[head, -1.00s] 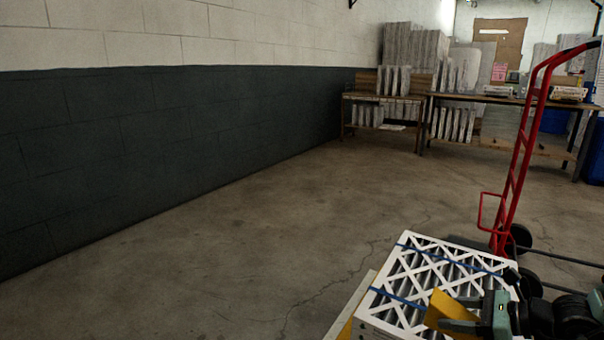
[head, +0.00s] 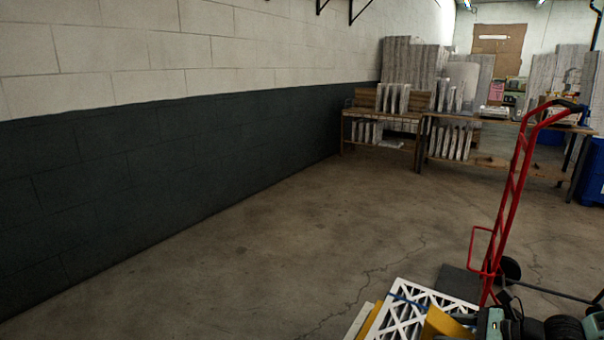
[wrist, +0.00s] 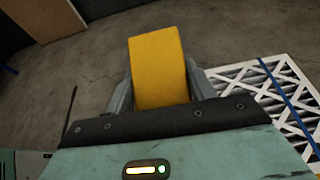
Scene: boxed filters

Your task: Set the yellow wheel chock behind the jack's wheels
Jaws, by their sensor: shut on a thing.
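The yellow wheel chock (wrist: 158,68) is held between the two fingers of my gripper (wrist: 160,90) in the wrist view. In the head view the chock (head: 441,324) shows at the bottom right, in front of a boxed filter, with my gripper (head: 470,320) beside it. My gripper is shut on the chock. No jack wheels can be made out with certainty. A red hand truck (head: 510,200) with a dark wheel (head: 511,269) stands upright at the right, beyond the filter.
A white-framed filter with blue straps (head: 405,312) lies below, and also shows in the wrist view (wrist: 285,95). Workbenches with stacked filters (head: 382,118) stand at the back. A dark-and-white block wall (head: 150,170) runs along the left. The concrete floor (head: 260,260) between is clear.

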